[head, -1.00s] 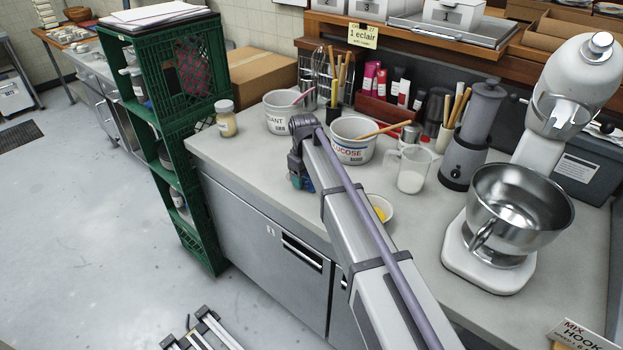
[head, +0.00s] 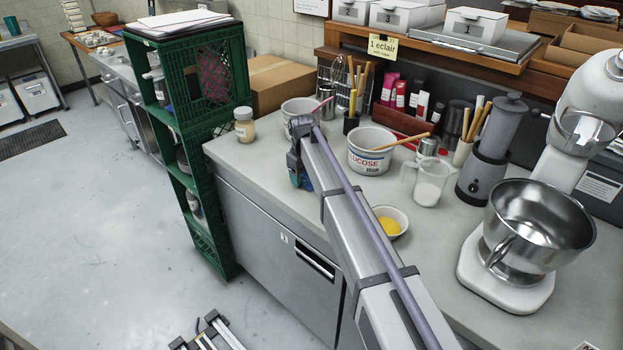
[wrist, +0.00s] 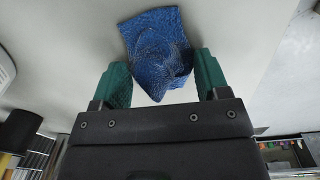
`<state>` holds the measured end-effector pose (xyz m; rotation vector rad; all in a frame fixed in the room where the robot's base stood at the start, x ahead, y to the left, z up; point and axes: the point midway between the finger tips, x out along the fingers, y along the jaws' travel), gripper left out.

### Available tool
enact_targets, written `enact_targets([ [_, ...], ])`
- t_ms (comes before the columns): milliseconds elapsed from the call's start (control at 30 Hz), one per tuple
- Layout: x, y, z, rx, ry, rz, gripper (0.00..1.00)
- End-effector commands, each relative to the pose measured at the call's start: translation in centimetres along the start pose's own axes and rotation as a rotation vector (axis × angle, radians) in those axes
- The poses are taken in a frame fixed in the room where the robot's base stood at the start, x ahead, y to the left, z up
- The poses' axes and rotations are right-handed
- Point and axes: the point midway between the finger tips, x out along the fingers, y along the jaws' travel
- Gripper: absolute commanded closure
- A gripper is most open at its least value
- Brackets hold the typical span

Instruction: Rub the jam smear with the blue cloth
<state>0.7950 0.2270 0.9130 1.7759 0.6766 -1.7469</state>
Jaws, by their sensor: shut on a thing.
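The blue cloth (wrist: 158,48) is bunched between the green fingers of my gripper (wrist: 162,75) in the wrist view, its wide end fanning out beyond the fingertips against the pale counter. My gripper is shut on it. In the head view my gripper (head: 299,178) is low over the left part of the counter (head: 262,170), in front of the white tubs; the arm partly hides it. I cannot tell whether the cloth touches the counter. I see no jam smear in either view.
A glass jar (head: 244,125) stands left of my gripper. A glucose tub (head: 370,153), a measuring jug (head: 428,182) and a bowl with yellow contents (head: 391,221) stand to the right, with a stand mixer (head: 510,275) beyond. A green crate stack (head: 215,150) adjoins the counter's left end.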

Motion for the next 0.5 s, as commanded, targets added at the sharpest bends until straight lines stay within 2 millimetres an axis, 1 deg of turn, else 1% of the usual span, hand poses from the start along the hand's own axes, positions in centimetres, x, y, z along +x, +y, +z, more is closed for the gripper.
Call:
enact_targets([
  [67, 0.0, 0.0, -0.5, -0.001, 0.001, 0.000, 0.50],
  [300, -0.1, 0.0, -0.3, 0.000, 0.000, 0.000, 0.50],
  [367, -0.5, 0.0, -0.3, 0.000, 0.000, 0.000, 0.50],
  [500, -2.5, 0.1, -0.3, 0.000, 0.000, 0.000, 0.50],
])
